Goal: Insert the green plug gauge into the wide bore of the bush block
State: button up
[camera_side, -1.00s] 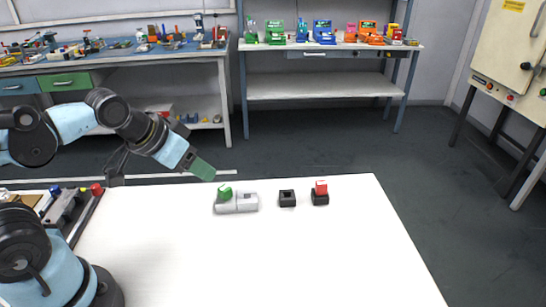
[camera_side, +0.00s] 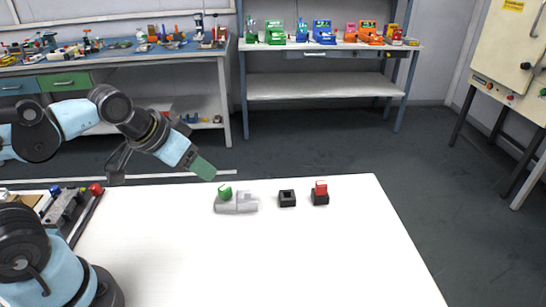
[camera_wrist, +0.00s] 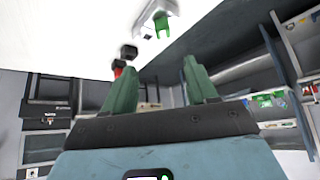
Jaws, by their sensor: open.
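The green plug gauge (camera_side: 225,193) is at the left end of a light grey block (camera_side: 246,203), which looks like the bush block. It appears slightly tilted, and I cannot tell how deep it sits in a bore. In the wrist view the green gauge (camera_wrist: 161,25) shows at the end of the pale block near the top. My gripper (camera_side: 205,170) is above and left of the gauge, apart from it. In the wrist view my green fingers (camera_wrist: 156,82) are spread with nothing between them.
A black block with a square opening (camera_side: 287,198) stands right of the grey block. Further right, a red piece (camera_side: 321,187) sits on a black block (camera_side: 320,199). The front of the white table (camera_side: 260,260) is clear. A tray with tools (camera_side: 62,208) is at the left edge.

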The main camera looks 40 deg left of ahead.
jog(key=w+g, duration=0.1)
jog(key=g, duration=0.6)
send_over(223, 188)
notch_tip(223, 188, down, 6)
jog(key=shift+s+d+r, duration=0.1)
jog(key=shift+s+d, duration=0.05)
jog(key=shift+f, duration=2.6)
grip_shut()
